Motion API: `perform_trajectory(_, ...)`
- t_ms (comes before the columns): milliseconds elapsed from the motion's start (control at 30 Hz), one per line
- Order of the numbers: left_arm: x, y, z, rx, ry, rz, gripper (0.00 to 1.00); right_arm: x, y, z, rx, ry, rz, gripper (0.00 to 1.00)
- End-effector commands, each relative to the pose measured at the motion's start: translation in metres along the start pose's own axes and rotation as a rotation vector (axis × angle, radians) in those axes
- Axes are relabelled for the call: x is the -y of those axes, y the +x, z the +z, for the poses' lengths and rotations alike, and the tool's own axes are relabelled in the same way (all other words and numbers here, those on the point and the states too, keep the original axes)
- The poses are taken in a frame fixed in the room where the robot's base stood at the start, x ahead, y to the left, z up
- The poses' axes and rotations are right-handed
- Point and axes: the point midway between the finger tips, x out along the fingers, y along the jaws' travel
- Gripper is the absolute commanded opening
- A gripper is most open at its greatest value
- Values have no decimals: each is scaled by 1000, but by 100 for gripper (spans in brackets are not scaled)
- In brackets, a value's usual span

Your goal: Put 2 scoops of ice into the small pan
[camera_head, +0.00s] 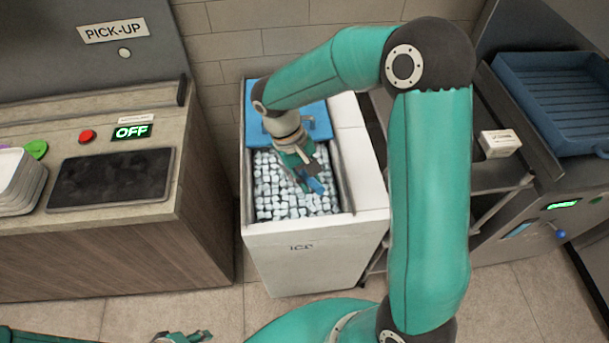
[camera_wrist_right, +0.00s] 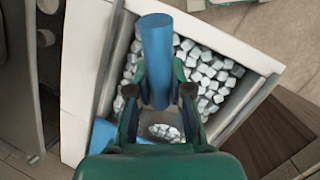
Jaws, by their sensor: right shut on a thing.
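The ice bin (camera_head: 300,250) is a white chest, its blue lid (camera_head: 315,118) at the back and its open well full of ice cubes (camera_head: 275,200). My right gripper (camera_head: 306,176) is over the ice, shut on the blue handle of a scoop (camera_head: 316,186). In the right wrist view the handle (camera_wrist_right: 157,55) stands between the fingers of my right gripper (camera_wrist_right: 158,92). Some ice shows below the fingers, near the scoop's head; how full it is I cannot tell. My left gripper (camera_head: 182,337) is partly visible at the bottom edge. I cannot make out a small pan.
A counter at left holds a dark panel (camera_head: 110,180), a red button (camera_head: 87,136), an OFF display (camera_head: 132,131) and stacked white trays (camera_head: 22,185). At right are a blue tray (camera_head: 555,95) and a small white box (camera_head: 499,143). The bin's walls surround the ice.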

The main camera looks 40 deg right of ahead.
Motion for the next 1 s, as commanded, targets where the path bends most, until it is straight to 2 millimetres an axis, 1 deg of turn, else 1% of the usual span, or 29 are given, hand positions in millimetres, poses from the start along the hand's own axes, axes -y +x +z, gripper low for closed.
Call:
perform_trajectory(67,0,1,0,0,0,0,40,-1,3,3,11,2,-2,0)
perform_trajectory(267,3,8,0,0,0,0,40,1,16,-3,26,-1,-2,0)
perform_trajectory(1000,14,39,0,0,0,0,40,14,83,-31,118,-19,-5,0)
